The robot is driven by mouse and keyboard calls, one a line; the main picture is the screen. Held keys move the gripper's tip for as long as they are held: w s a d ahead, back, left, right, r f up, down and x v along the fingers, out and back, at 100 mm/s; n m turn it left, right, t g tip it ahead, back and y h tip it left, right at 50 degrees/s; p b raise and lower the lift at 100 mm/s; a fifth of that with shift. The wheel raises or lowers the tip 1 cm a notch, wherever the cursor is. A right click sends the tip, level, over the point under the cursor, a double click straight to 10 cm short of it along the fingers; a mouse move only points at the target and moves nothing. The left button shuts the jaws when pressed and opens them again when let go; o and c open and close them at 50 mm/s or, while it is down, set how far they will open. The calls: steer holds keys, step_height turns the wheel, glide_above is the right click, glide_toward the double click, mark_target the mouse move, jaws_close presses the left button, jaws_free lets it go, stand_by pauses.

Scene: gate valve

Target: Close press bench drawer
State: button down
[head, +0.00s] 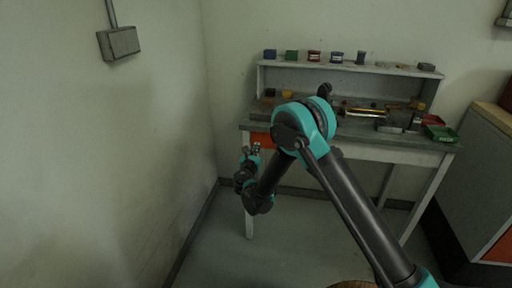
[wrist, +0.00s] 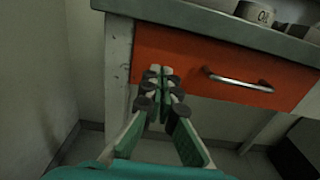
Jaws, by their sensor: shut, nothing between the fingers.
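The press bench (head: 408,139) stands against the back wall with a grey top and pale legs. Its orange drawer front (wrist: 215,60) sits under the bench top in the wrist view, with a horizontal metal handle (wrist: 238,80). In the head view only a piece of the orange drawer front (head: 260,139) shows left of my arm. My gripper (wrist: 161,72) is shut and empty, its fingertips over the left part of the drawer front, left of the handle. I cannot tell whether they touch it. The drawer looks nearly flush; any small gap is unclear. My gripper (head: 252,149) also shows in the head view.
A shelf (head: 340,70) on the bench holds several small containers. Green and red bins (head: 440,133) sit at the bench's right end. A cabinet (head: 478,170) stands at the right. A bare wall (head: 100,150) is close on the left. The floor before the bench is clear.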

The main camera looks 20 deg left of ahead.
steer(key=v, duration=0.9)
steer(key=w+d+r+m+g+h, duration=0.15)
steer(key=w+d+m, duration=0.25)
steer(key=d, duration=0.5)
steer(key=w+d+r+m+g+h, duration=0.1)
steer(key=w+d+r+m+h, duration=0.25)
steer(key=d, duration=0.45)
steer(key=d+m+g+h, duration=0.2)
steer(key=d+m+g, duration=0.3)
steer(key=d+m, duration=1.25)
steer(key=s+d+m+g, duration=0.2)
steer(key=s+d, duration=0.5)
steer(key=d, duration=0.3)
steer(key=s+d+m+g, duration=0.2)
steer(key=s+d, duration=0.4)
steer(key=d, duration=0.5)
steer(key=s+d+f+m+g+y, duration=0.1)
steer(key=s+f+m, duration=0.1)
steer(key=s+m, duration=0.2)
steer(key=s+d+f+m+g+y, duration=0.1)
steer(key=s+m, duration=0.4)
steer(key=s, duration=0.5)
steer(key=shift+s+d+f+m+y, duration=0.3)
steer(key=shift+s+d+f+y, duration=0.1)
steer(key=shift+d+y, duration=0.15)
